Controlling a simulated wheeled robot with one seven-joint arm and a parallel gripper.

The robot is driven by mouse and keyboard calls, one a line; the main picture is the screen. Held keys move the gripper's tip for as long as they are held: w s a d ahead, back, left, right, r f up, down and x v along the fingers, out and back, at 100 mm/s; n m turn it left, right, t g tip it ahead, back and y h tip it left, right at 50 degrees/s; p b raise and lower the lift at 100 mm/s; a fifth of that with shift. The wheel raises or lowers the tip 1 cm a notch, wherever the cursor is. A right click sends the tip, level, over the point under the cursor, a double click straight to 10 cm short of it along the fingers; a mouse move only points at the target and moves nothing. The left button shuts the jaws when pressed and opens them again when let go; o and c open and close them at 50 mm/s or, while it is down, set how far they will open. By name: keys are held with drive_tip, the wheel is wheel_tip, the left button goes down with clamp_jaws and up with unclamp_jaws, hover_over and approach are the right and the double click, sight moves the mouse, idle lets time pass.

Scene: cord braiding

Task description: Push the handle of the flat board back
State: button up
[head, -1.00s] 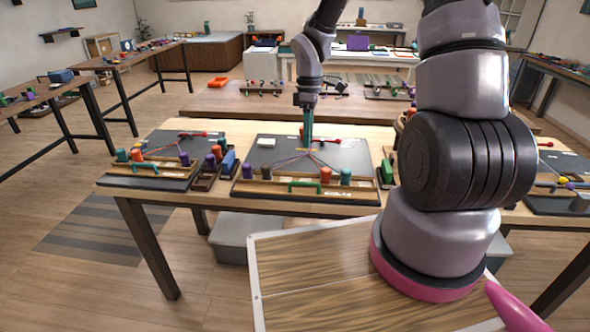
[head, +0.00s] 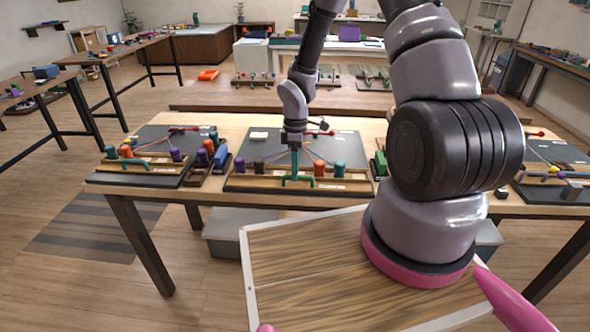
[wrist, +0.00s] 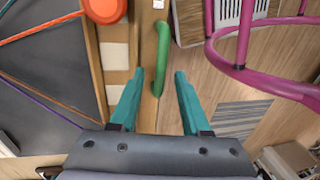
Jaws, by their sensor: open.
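The flat board (head: 234,180) is dark, with a wooden rail along its front edge, and lies on the middle table. Its green handle (head: 299,182) is fixed on the front rail. In the wrist view the handle (wrist: 162,55) runs along the rail's outer side. My gripper (head: 294,177) points down at the front rail, by the handle. Its teal fingers (wrist: 159,74) are open and empty, and the handle shows between the fingertips in the wrist view. I cannot tell whether they touch it. The fingers hide part of the handle in the head view.
Coloured pegs, such as an orange one (head: 320,169) and a teal one (head: 338,169), stand along the rail; cords run across the board. A similar board (head: 125,178) lies to the left. A green block (head: 380,163) is close on the right.

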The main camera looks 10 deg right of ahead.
drive_tip(key=shift+f, duration=0.1)
clamp_jaws()
idle(1.4)
